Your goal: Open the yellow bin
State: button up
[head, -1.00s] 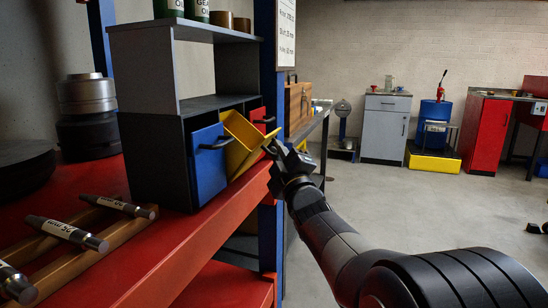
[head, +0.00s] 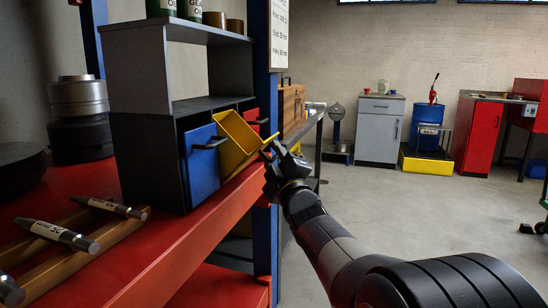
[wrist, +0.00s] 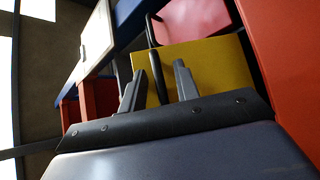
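The yellow bin (head: 236,145) is tilted out of the dark cabinet (head: 146,160), between the blue bin (head: 203,165) and the red bin (head: 254,125). Its inside shows from above in the head view. My gripper (head: 270,154) is at the front of the yellow bin. In the wrist view, the yellow front (wrist: 215,65) lies beyond my gripper (wrist: 158,72). A black handle (wrist: 155,85) stands between the two fingers, with yellow showing between it and the right finger. The fingers are apart.
The blue bin with its black handle is close on the left. A red shelf (head: 170,265) runs below the cabinet, and a blue post (head: 262,240) stands beside it. Shafts (head: 60,235) lie on a wooden rack at the lower left. The floor at right is open.

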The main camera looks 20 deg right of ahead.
jog(key=p+v, duration=0.1)
jog(key=v, duration=0.9)
jog(key=shift+s+f, duration=0.2)
jog(key=shift+s, duration=0.2)
jog(key=shift+c, duration=0.4)
